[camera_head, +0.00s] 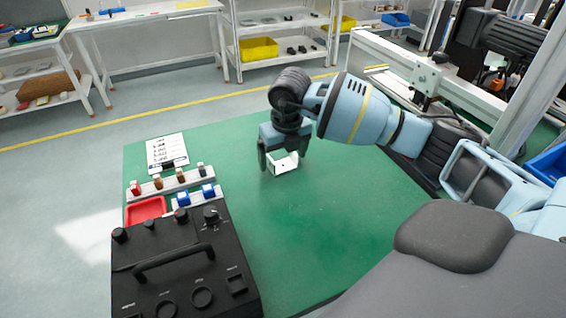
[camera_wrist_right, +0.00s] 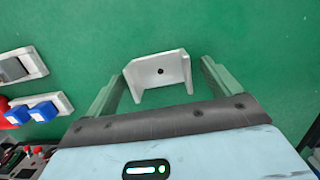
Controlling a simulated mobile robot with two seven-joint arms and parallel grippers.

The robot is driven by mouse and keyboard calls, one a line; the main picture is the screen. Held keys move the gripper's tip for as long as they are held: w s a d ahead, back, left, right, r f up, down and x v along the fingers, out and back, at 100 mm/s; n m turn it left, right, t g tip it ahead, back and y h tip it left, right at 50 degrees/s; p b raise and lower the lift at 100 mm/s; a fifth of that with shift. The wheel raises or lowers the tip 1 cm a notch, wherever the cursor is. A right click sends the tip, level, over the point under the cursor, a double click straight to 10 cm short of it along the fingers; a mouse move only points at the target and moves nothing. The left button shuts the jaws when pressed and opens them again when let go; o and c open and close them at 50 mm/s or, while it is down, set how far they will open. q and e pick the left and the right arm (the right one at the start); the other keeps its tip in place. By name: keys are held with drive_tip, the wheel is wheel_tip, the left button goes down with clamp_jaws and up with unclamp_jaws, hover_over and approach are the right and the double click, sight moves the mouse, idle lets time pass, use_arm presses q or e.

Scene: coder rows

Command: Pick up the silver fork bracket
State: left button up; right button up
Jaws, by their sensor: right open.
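The silver fork bracket (camera_head: 284,164) is a small pale U-shaped piece on the green table top. It also shows in the right wrist view (camera_wrist_right: 158,70), with a dark hole in its middle wall and its two arms toward my gripper. My right gripper (camera_head: 283,162) is open at the bracket. In the right wrist view its two fingers (camera_wrist_right: 158,80) stand on either side of the bracket, with a gap at each side. I cannot tell the exact height of the fingertips above the table. My left gripper is not in view.
A black control box (camera_head: 185,265) with knobs and a handle stands at the front left. Behind it are a red tray (camera_head: 146,210), small racks with coloured parts (camera_head: 170,183) and a clipboard (camera_head: 167,150). The green table (camera_head: 310,225) is bare right of the box.

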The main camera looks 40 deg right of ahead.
drive_tip(key=shift+f, duration=0.35)
drive_tip(key=shift+c, duration=0.3)
drive_tip(key=c, duration=1.1)
drive_tip(key=shift+o, duration=0.2)
drive_tip(key=shift+r, duration=0.1)
drive_tip(key=shift+w+r, duration=0.1)
drive_tip(key=shift+r, duration=0.4)
wheel_tip(320, 180, up, 2)
drive_tip(key=shift+r, duration=0.2)
drive_tip(key=s+a, duration=0.2)
drive_tip(key=s, duration=0.3)
drive_tip(key=s+a+r, duration=0.1)
drive_tip(key=s+a, duration=0.1)
drive_tip(key=s, duration=0.2)
drive_tip(key=s+a, duration=0.3)
drive_tip(key=s, duration=0.2)
drive_tip(key=shift+s+r+b, duration=0.25)
drive_tip(key=shift+s+b, duration=0.05)
drive_tip(key=shift+b, duration=0.05)
